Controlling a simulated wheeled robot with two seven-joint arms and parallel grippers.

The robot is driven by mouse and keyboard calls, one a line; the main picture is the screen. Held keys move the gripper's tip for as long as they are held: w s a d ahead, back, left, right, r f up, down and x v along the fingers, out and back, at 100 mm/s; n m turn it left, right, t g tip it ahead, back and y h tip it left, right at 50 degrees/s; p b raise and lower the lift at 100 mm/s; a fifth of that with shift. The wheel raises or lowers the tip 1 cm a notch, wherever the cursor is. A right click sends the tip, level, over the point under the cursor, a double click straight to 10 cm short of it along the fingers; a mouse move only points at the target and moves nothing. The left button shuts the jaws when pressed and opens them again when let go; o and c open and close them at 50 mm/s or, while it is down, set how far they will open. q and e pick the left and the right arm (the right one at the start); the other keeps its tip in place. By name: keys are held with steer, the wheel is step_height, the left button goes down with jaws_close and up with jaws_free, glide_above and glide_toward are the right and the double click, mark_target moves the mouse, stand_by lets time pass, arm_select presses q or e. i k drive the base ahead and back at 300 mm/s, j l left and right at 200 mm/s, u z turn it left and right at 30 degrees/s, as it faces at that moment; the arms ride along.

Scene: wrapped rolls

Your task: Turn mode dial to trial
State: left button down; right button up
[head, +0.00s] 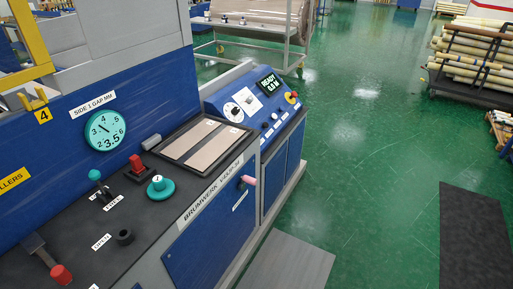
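A blue console stands beyond the nearer machine panel, with a sloped control face. A round white dial with a dark centre (233,109) sits at the left of that face; its lettering is too small to read, so I cannot tell its setting or whether it is the mode dial. A red button on yellow (292,96) is at the right end. Neither of my grippers is in view.
The near panel carries a teal knob (160,187), a red switch (136,164), a teal lever (95,176), a red-ended lever (61,274) and a round gauge (106,130). A pink-ended handle (248,181) sticks out in front.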

mark_target(249, 99)
steer(key=i+l+z, duration=0.15)
steer(key=i, duration=0.4)
steer(key=i+l+z, duration=0.2)
steer(key=i, duration=0.3)
